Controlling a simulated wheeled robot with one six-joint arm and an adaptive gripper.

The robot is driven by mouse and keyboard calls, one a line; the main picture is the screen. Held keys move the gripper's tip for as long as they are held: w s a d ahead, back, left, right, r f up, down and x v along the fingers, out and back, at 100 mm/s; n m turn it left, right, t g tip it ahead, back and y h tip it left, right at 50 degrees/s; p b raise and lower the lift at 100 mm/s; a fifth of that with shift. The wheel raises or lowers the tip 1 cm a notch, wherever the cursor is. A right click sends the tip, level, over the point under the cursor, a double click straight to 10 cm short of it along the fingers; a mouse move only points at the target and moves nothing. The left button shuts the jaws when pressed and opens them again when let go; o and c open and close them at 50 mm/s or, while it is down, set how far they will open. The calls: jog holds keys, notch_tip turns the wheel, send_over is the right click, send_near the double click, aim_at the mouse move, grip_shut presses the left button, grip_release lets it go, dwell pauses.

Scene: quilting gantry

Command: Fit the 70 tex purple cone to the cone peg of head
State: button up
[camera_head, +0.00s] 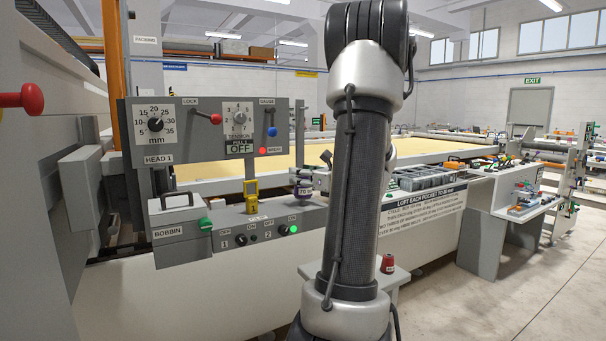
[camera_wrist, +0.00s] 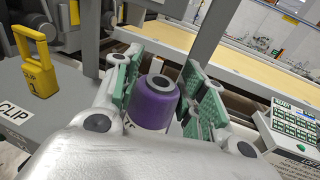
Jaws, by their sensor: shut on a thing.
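The purple cone (camera_wrist: 153,107) stands between the green-padded fingers of my gripper (camera_wrist: 158,70) in the wrist view. My gripper is shut on it. The cone's grey-rimmed top with a dark hole faces the camera, and its lower part is hidden by my gripper. In the head view the purple cone (camera_head: 303,190), with a "70" label, shows upright at the right end of the HEAD 1 lower ledge, just left of my arm. My arm hides most of my gripper there. I cannot make out a cone peg, nor tell whether the cone rests on one.
A yellow clip (camera_head: 251,196) stands on the ledge left of the cone. The HEAD 1 panel (camera_head: 210,128) rises behind the ledge. A BOBBIN box (camera_head: 181,222) is at left. A red cone (camera_head: 388,264) stands on a low white stand. Open floor lies at lower right.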

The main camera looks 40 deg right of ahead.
jog(key=shift+f, duration=1.05)
jog(key=o, duration=1.1)
jog(key=shift+o, duration=0.2)
jog(key=shift+s, duration=0.1)
jog(key=s, duration=1.1)
jog(key=shift+s+r, duration=0.3)
jog(key=shift+s, duration=0.1)
